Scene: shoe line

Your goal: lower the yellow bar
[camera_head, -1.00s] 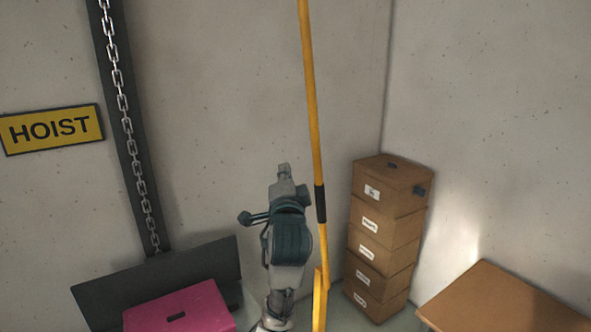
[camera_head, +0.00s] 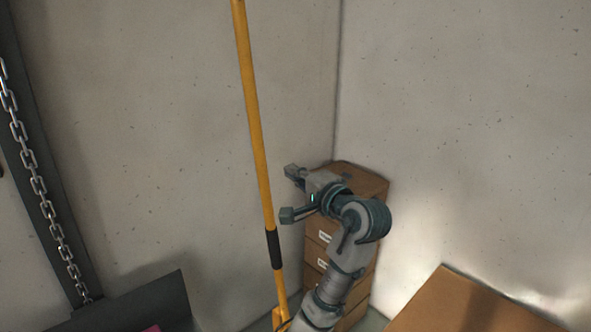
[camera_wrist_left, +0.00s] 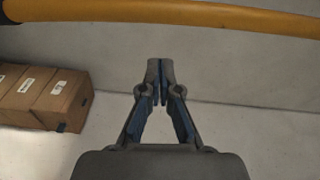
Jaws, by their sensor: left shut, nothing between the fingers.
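The yellow bar (camera_head: 254,125) stands nearly upright in the head view, leaning slightly, with a black sleeve (camera_head: 274,250) low on it. Its bottom end is partly hidden near the lower edge. In the left wrist view the bar (camera_wrist_left: 190,14) crosses the top of the picture, beyond the fingertips, with a dark part at the left. My left gripper (camera_head: 291,171) is just right of the bar in the head view, its tip above the sleeve's height. Its fingers (camera_wrist_left: 159,72) are together and empty, apart from the bar in the wrist view. My right gripper is not in view.
Stacked brown boxes (camera_head: 361,181) stand in the corner behind my left arm. A brown tabletop (camera_head: 465,305) is at lower right. A metal chain (camera_head: 42,200) hangs on a dark post at left. A dark panel (camera_head: 150,303) is at lower left.

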